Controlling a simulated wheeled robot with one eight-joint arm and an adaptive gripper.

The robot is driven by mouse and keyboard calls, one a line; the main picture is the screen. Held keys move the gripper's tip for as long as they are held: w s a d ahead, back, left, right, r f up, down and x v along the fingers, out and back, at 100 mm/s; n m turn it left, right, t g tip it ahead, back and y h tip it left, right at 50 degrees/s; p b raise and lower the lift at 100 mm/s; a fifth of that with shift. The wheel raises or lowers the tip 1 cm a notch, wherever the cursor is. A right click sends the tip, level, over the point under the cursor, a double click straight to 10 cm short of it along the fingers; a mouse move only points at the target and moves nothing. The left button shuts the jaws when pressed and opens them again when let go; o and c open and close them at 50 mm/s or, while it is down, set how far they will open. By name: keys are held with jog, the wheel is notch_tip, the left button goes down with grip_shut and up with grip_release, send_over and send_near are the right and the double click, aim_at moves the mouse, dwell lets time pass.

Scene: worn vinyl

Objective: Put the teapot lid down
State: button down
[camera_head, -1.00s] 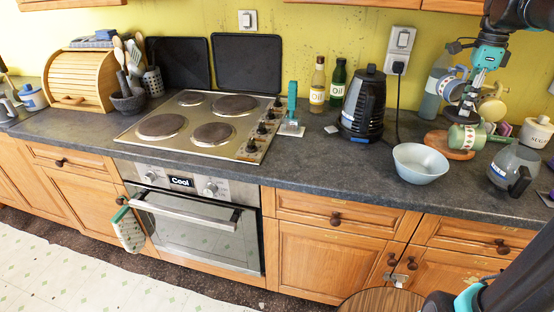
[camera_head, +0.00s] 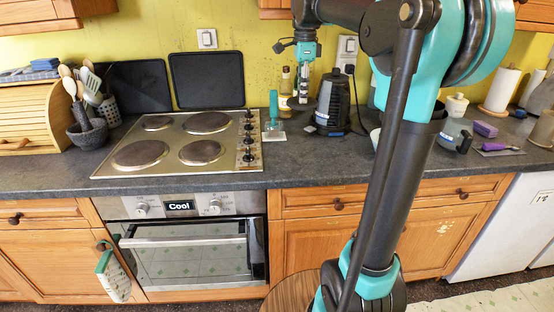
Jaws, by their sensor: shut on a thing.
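A grey, see-through pot with a black handle (camera_head: 455,132), perhaps the teapot, stands on the counter right of my arm, well apart from my gripper.
The dark counter (camera_head: 310,158) is clear in front of the kettle. My arm hides the counter's middle right.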

notch_tip(320, 180, down, 20)
jog(key=shift+a+r, duration=0.1)
jog(key=shift+r, duration=0.1)
jog(key=shift+f, duration=0.1)
dwell(0.3)
jog(key=c, duration=1.3)
grip_release()
notch_tip(320, 180, up, 12)
jog(key=shift+r, duration=0.15)
